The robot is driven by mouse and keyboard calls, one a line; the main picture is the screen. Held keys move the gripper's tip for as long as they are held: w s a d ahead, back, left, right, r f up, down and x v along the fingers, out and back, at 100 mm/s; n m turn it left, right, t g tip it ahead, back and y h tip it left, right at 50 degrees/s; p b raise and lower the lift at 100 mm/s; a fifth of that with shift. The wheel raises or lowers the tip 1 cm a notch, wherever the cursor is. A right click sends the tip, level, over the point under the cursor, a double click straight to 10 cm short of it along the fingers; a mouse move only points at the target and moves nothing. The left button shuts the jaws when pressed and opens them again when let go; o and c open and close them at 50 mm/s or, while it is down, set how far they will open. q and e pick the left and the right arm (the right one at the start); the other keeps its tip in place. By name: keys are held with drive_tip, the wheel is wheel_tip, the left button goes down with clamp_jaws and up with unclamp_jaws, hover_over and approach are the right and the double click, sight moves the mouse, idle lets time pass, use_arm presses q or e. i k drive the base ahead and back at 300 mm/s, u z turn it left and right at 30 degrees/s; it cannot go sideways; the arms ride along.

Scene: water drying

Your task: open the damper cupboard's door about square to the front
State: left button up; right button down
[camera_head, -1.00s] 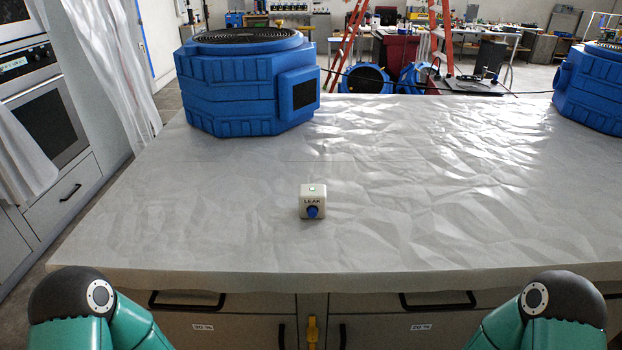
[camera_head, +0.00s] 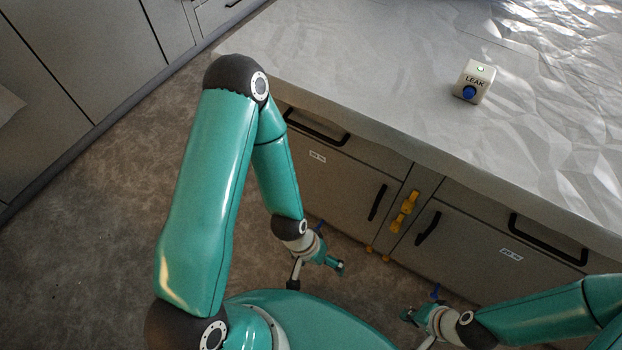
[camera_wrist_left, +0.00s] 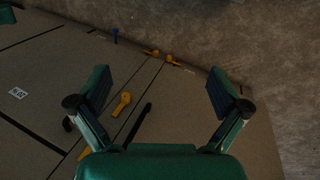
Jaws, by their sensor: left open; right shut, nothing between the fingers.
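The cupboard fronts under the counter are closed and flush in the head view. The left front (camera_head: 330,185) has an upright black handle (camera_head: 378,202); the right front (camera_head: 470,245) has a matching one (camera_head: 427,227). Yellow latches (camera_head: 404,210) sit on the strip between them. I cannot tell which front is the damper cupboard. My left gripper (camera_head: 330,250) is open and empty, low in front of the left front, apart from the handle. In the left wrist view its fingers are spread, with cupboard fronts and yellow latches (camera_wrist_left: 121,103) beyond. My right gripper (camera_head: 420,308) is shut and empty, low before the right front.
A white LEAK box (camera_head: 474,82) with a blue button and green light stands on the sheet-covered counter (camera_head: 380,70). Horizontal black handles (camera_head: 316,126) (camera_head: 548,240) lie above. Grey cabinets (camera_head: 70,60) stand at left. Brown floor (camera_head: 90,250) is open between.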

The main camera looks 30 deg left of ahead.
sight(350, 193)
drive_tip(key=z, duration=0.8)
drive_tip(key=k, duration=1)
drive_tip(key=u, duration=0.55)
drive_tip(key=i, duration=0.5)
drive_tip(key=z, duration=0.05)
